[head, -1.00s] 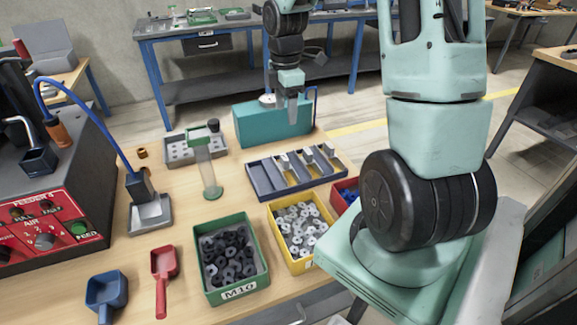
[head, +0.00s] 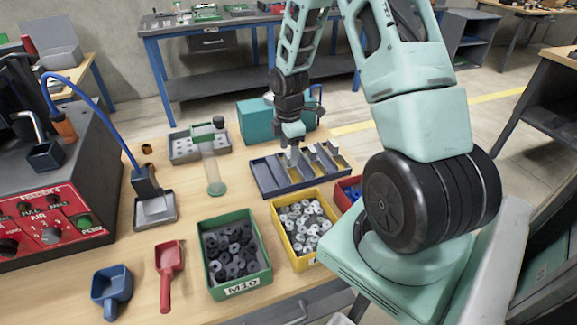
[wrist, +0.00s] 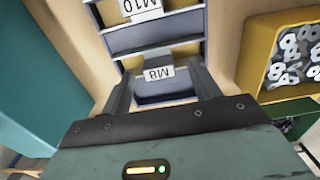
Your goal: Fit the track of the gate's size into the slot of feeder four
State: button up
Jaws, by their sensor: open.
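The dark blue-grey rack (head: 272,184) holds several tracks in its channels, right of the table's middle. In the wrist view, a track label reads M8 (wrist: 158,73), and the label beyond it reads M10 (wrist: 140,8). My gripper (head: 292,158) is over the rack. In the wrist view its fingers (wrist: 163,88) are open, one on each side of the M8 label; I cannot tell if they touch anything. Feeder four (head: 50,225), with a red panel, stands at the left. A grey metal piece (head: 155,208) under a blue hose sits beside it. The feeder's slot and gate size are not readable.
A green M10 bin (head: 215,284) and a yellow bin (head: 310,258) hold nuts or washers in front of the rack. A teal box (head: 258,122) stands behind it. Two scoops lie front left.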

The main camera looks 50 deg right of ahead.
jog(key=shift+w+f, duration=0.1)
jog(key=shift+f, duration=1.25)
jog(key=c, duration=1.2)
jog(key=shift+r, duration=0.1)
